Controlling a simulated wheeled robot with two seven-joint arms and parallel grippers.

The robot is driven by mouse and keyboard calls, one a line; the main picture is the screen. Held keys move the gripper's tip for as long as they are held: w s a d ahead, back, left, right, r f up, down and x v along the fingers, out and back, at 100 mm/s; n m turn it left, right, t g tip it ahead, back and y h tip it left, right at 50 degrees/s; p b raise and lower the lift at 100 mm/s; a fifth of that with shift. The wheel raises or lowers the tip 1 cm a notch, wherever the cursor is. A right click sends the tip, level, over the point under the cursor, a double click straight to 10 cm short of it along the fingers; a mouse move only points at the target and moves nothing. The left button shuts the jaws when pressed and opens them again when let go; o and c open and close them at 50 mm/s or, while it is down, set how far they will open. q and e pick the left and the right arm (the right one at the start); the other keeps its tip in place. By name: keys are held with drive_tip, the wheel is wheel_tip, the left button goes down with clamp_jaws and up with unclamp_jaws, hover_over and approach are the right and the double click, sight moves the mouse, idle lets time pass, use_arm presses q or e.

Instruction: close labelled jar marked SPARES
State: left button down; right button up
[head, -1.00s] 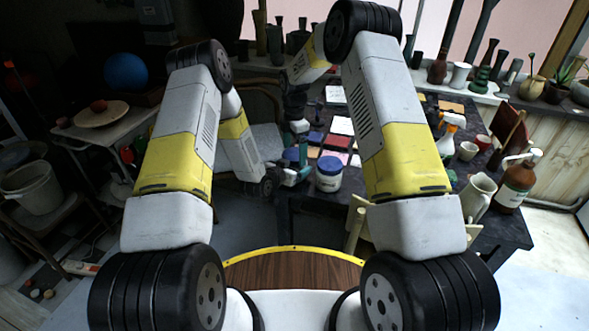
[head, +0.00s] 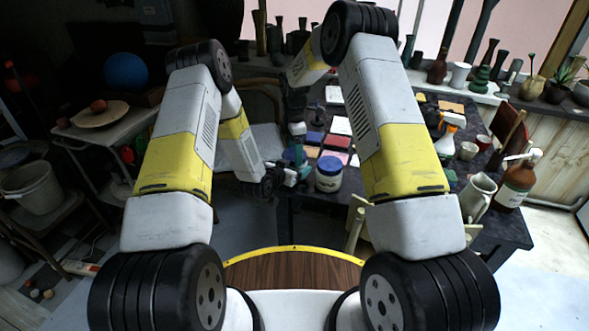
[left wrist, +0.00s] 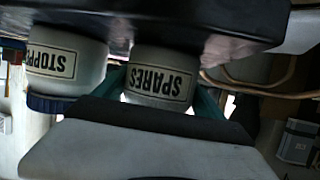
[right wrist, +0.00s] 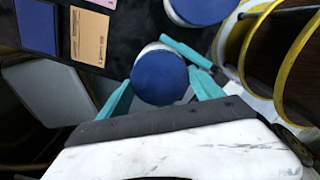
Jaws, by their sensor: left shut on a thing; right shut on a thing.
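The white jar marked SPARES (left wrist: 160,83) shows upside down in the left wrist view, with the teal fingers of my left gripper (left wrist: 165,98) around it. My left gripper also shows in the head view (head: 297,172). In the right wrist view a round blue lid (right wrist: 159,76) sits between the teal fingers of my right gripper (right wrist: 160,78), shut on it. A white jar edge shows just beyond the lid. Whether the lid is seated on the jar cannot be told. In the head view my right gripper (head: 297,148) is above the left one, and the jar is mostly hidden.
A second white jar (head: 329,174) with a blue lid, labelled STOPP... (left wrist: 52,65) in the left wrist view, stands close beside. Coloured tiles (head: 334,141) lie behind it. A white pitcher (head: 478,196) and brown bottle (head: 515,185) stand at the right of the dark table.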

drive_tip(key=m, duration=0.7)
drive_tip(key=shift+m, duration=0.3)
drive_tip(key=m, duration=1.4)
drive_tip(key=shift+m, duration=0.4)
drive_tip(key=m, duration=0.6)
drive_tip(key=shift+f, duration=0.1)
drive_tip(key=o, duration=1.6)
wheel_tip(320, 180, up, 12)
use_arm(q)
unclamp_jaws()
